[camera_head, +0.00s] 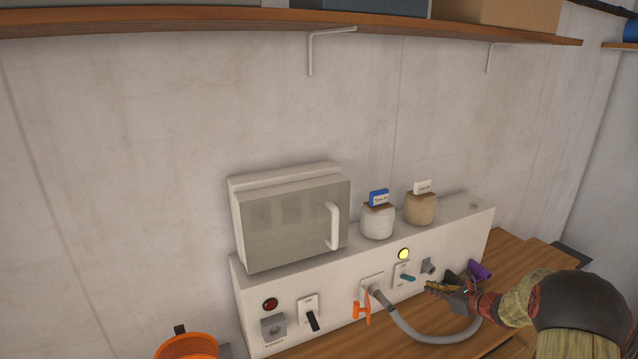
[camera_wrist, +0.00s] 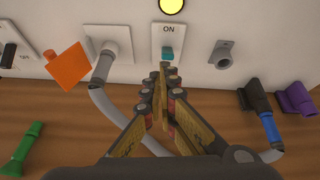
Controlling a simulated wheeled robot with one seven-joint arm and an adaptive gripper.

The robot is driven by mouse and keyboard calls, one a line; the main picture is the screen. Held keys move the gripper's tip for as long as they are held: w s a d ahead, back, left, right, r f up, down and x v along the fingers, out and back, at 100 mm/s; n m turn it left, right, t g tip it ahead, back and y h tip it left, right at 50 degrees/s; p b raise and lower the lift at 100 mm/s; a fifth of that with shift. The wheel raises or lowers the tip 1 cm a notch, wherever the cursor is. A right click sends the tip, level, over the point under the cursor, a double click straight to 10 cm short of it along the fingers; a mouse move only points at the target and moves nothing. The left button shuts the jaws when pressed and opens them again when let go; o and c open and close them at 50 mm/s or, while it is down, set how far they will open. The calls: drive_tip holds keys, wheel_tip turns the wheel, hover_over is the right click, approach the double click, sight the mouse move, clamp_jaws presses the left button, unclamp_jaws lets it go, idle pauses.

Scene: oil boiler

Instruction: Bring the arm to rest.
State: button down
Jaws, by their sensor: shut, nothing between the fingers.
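My gripper (camera_head: 436,288) is at the front of the white panel, with my arm coming in from the lower right. In the wrist view my gripper (camera_wrist: 163,78) is shut and empty, its fingers together. Its tips point at the switch with the teal lever (camera_wrist: 168,54) under the "ON" label. The tips look very close to the lever; I cannot tell whether they touch it. In the head view the teal lever (camera_head: 407,278) is just above the gripper. A yellow lamp (camera_head: 403,254) above the switch is lit.
A grey hose (camera_head: 408,330) runs from the panel beside an orange handle (camera_head: 362,310) and passes under my gripper. A black-and-blue connector (camera_wrist: 265,118), a purple holder (camera_wrist: 296,99) and a green piece (camera_wrist: 22,148) are nearby. A shelf (camera_head: 230,22) hangs above; the wall between is clear.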

drive_tip(key=s+a+f+n+g+y, duration=0.1)
drive_tip(key=s+a+f+n+g, duration=0.15)
drive_tip(key=s+a+n, duration=0.45)
drive_tip(key=s+a+f+n+g+y, duration=0.1)
drive_tip(key=s+a+n+g, duration=0.25)
drive_tip(key=s, duration=0.45)
drive_tip(key=s+a+r+n+h+b, duration=0.2)
drive_tip(key=s+a+r+n, duration=0.2)
drive_tip(key=s, duration=0.6)
drive_tip(key=s+a+r+n+h+b, duration=0.2)
drive_tip(key=s+a+r+n, duration=0.3)
drive_tip(key=s+n, duration=0.4)
drive_tip(key=s+a+r+n+h+b, duration=0.2)
drive_tip(key=s+a+r+n+b, duration=0.2)
drive_tip(key=s+n, duration=0.3)
drive_tip(key=shift+s+a+r+h, duration=0.4)
drive_tip(key=shift+s+a+r, duration=0.25)
drive_tip(key=shift+s, duration=1.8)
